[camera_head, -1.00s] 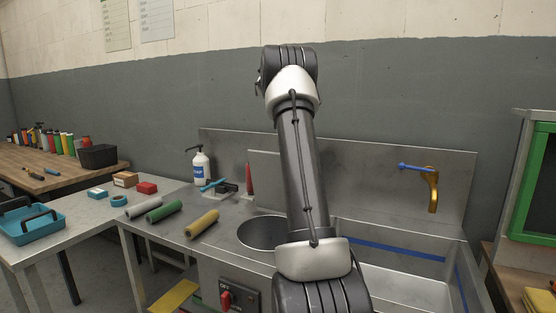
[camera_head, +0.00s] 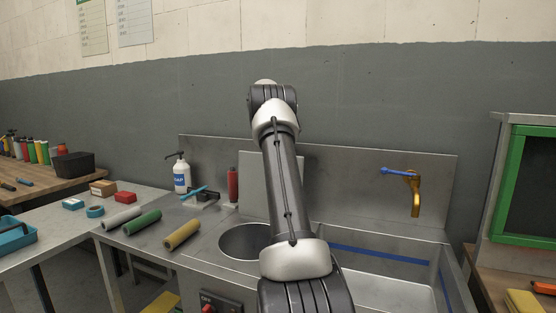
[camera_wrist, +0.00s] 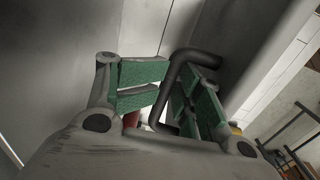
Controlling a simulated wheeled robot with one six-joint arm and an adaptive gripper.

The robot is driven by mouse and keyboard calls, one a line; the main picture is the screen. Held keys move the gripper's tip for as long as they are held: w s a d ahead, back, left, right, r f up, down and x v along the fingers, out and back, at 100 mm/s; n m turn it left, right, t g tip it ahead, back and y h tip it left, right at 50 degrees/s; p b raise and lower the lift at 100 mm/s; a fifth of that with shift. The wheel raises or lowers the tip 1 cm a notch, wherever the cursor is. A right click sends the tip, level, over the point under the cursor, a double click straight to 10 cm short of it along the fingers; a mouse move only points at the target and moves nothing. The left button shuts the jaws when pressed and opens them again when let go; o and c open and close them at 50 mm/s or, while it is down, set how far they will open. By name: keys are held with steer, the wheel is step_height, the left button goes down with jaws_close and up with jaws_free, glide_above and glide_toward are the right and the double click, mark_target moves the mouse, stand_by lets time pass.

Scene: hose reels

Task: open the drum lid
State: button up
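The drum (camera_head: 240,257) shows as a round opening in the steel counter, partly behind my arm. A flat steel panel that looks like its lid (camera_head: 254,185) stands upright behind the opening, partly hidden by my arm. My gripper is hidden in the head view. In the wrist view my gripper (camera_wrist: 168,95) has its green-padded fingers apart. A dark bent bar handle (camera_wrist: 178,75) runs between them, close to the right finger. I cannot tell whether it touches the pads.
A red bottle (camera_head: 233,185) stands left of the panel, beside a soap bottle (camera_head: 181,175). Grey, green and yellow rolls (camera_head: 182,234) lie on the counter. A sink with a brass tap (camera_head: 415,195) is to the right.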

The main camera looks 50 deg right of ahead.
step_height(320, 180, up, 12)
steer(key=shift+a, duration=0.3)
stand_by(0.3)
stand_by(0.5)
steer(key=s+a+r+m+t, duration=0.1)
steer(key=a+r, duration=0.3)
steer(key=a, duration=0.3)
steer(key=a+r, duration=0.4)
steer(key=a, duration=0.3)
steer(key=s+a+m+t, duration=0.1)
steer(key=s+a, duration=0.6)
steer(key=a, duration=0.4)
steer(key=s+a+f+m+t, duration=0.1)
steer(key=s+a+f, duration=0.2)
steer(key=s+a, duration=0.35)
steer(key=s+a+f, duration=0.3)
steer(key=s+a, duration=0.2)
steer(key=s, duration=0.2)
steer(key=s+a+f+m+t, duration=0.1)
steer(key=s+a+f, duration=0.3)
steer(key=s+f, duration=0.7)
steer(key=shift+a+f+y, duration=0.2)
steer(key=shift+f+y, duration=0.05)
steer(key=shift+y, duration=0.05)
